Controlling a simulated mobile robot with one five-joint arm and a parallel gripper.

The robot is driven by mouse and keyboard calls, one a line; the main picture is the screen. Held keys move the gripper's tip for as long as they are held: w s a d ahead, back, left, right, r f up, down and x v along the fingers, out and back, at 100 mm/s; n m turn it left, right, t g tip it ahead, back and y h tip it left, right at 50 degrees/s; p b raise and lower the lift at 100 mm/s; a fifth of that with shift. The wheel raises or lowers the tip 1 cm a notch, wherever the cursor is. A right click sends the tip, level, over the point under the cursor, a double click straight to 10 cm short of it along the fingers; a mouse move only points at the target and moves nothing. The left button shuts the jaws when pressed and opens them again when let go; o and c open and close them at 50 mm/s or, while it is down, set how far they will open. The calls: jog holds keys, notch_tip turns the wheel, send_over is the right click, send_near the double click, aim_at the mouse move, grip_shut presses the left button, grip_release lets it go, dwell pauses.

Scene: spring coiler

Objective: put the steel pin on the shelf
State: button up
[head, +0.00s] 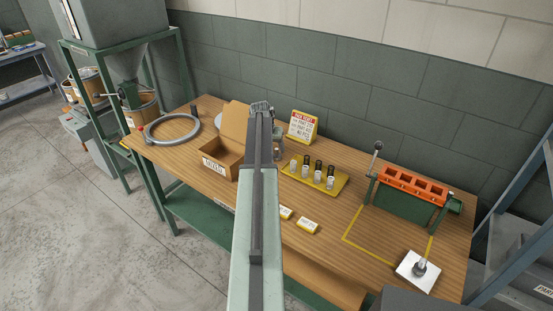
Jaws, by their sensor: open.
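My arm reaches forward from the bottom, and my gripper (262,107) is at its far end over the back of the bench. It is small and seen from behind, open, with nothing visible held in it. A short grey metal pin-like part (420,268) stands on a white square plate at the bench's front right, well apart from my gripper. Several small black and silver cylinders (318,170) stand in a yellow tray (337,187) right of my arm. I cannot tell for sure which is the steel pin. A green shelf (195,212) runs under the bench.
An open cardboard box (222,160) stands left of my arm, with a grey ring (171,130) beyond it. An orange-topped green fixture (408,190) stands at the right. A sign (302,126) is at the back. A blue-grey rack (520,235) stands right of the bench.

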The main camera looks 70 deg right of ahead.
aim_at(276, 150)
jog(key=b+x, duration=0.3)
jog(key=x, duration=0.1)
jog(key=shift+s+d+f, duration=0.2)
jog(key=shift+d+f, duration=0.1)
jog(key=shift+r, duration=0.2)
grip_shut()
jog(key=shift+r, duration=0.15)
notch_tip(276, 150, up, 4)
jog(key=p, duration=0.4)
jog(key=s+a, duration=0.1)
jog(key=a, duration=0.4)
jog(key=s+a, duration=0.2)
jog(key=a, duration=0.3)
jog(key=s+a+p, duration=0.1)
jog(key=s+a, duration=0.1)
jog(key=a, duration=0.3)
jog(key=shift+s+a+r, duration=0.1)
jog(key=shift+s+r, duration=0.15)
jog(key=shift+r, duration=0.15)
